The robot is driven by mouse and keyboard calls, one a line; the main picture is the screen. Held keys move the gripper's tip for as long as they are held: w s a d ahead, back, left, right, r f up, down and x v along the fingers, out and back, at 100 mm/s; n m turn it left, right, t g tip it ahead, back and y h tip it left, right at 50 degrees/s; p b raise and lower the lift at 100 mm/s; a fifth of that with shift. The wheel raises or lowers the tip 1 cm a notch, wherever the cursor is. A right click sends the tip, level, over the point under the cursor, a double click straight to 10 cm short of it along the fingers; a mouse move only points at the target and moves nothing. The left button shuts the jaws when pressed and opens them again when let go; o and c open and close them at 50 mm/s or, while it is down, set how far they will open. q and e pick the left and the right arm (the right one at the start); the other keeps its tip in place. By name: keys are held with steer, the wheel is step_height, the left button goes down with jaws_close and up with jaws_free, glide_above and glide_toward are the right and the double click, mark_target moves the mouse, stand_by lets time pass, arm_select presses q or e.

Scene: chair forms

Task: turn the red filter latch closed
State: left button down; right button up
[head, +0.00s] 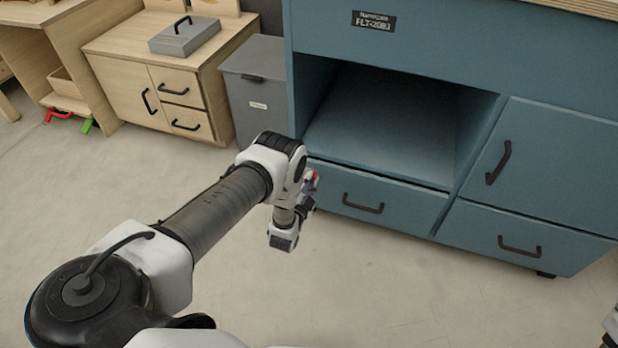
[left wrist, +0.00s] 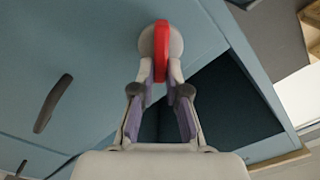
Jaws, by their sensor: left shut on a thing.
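The red filter latch (left wrist: 161,50) is a flat red lever on a round grey base (left wrist: 147,42), mounted on the blue cabinet front. In the left wrist view it stands upright in the picture. My left gripper (left wrist: 162,76) has its two fingertips on either side of the latch's near end and is shut on it. In the head view, only a small red part of the latch (head: 314,176) shows at the cabinet's left side, with my left wrist hiding most of it and the gripper. My right gripper is not seen.
The blue cabinet (head: 460,52) has an open compartment (head: 375,125), a door (head: 550,165) and drawers with black handles. A grey bin (head: 255,90) stands left of it, beside a wooden cabinet (head: 120,60). The floor in front is clear.

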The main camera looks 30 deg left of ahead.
arm_select(q)
steer(key=shift+d+f+m+p, duration=0.1)
steer(key=shift+f+m+p, duration=0.1)
steer(key=shift+m, duration=1.15)
steer(key=shift+d+f+m+p, duration=0.1)
steer(key=shift+f+m, duration=0.15)
steer(key=shift+m, duration=1.15)
steer(key=shift+d+f+m+p, duration=0.1)
steer(key=shift+f+m, duration=0.1)
steer(key=shift+m, duration=1.15)
steer(key=c, duration=1.2)
jaws_free()
steer(key=shift+a, duration=0.1)
steer(key=v, duration=1.2)
